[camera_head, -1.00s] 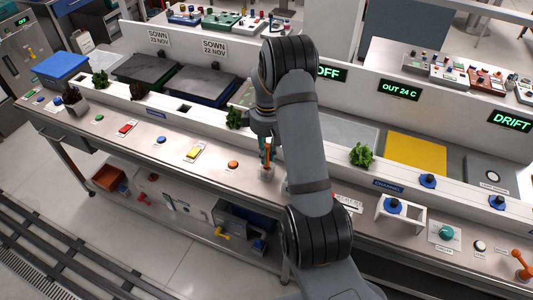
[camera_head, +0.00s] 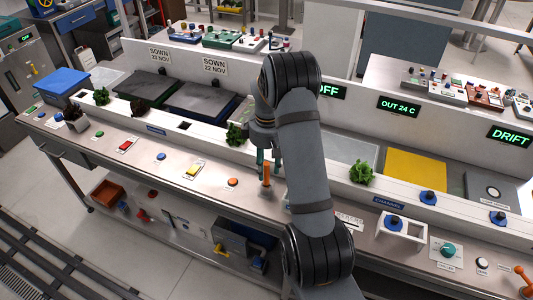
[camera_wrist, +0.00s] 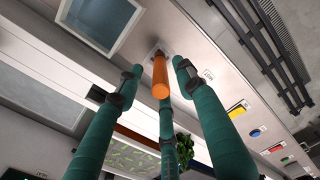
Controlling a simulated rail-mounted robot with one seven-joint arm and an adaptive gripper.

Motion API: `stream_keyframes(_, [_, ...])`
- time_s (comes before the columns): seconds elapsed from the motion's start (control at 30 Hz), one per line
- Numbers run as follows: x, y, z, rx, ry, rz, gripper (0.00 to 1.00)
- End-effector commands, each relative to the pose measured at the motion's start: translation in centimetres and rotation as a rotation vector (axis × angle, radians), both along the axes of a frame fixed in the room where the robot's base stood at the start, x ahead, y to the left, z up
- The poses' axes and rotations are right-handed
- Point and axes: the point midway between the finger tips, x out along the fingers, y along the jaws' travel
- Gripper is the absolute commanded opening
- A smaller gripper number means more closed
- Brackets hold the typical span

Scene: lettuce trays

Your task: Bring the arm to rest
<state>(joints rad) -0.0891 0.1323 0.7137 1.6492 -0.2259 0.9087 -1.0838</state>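My gripper (camera_head: 268,158) is above the front counter, pointing down, with teal fingers. In the wrist view, the fingers of my gripper (camera_wrist: 160,78) are spread apart. An upright orange handle (camera_head: 266,176) stands on the counter just below the fingertips. In the wrist view the orange handle (camera_wrist: 160,76) shows between the fingers, with visible gaps to the two outer ones. I cannot tell whether the third finger touches it. My arm is bent high over the counter and hides part of the panel behind.
Coloured buttons, such as a yellow one (camera_head: 193,170) and an orange one (camera_head: 232,182), line the counter. Leafy plants (camera_head: 362,172) stand along the ledge. A white stand with a blue knob (camera_head: 393,222) is at right. Trays and a yellow panel (camera_head: 415,166) lie behind.

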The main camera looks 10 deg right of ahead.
Motion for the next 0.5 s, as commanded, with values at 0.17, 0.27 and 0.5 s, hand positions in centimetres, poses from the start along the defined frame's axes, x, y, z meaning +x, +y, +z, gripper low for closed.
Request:
stream_keyframes(0.17, [0.2,0.0,4.0,0.000,-0.007,0.000,0.37])
stream_keyframes(0.27, [0.2,-0.1,6.1,0.000,-0.006,-0.001,0.37])
stream_keyframes(0.5, [0.1,-0.1,9.2,0.000,-0.003,0.000,0.37])
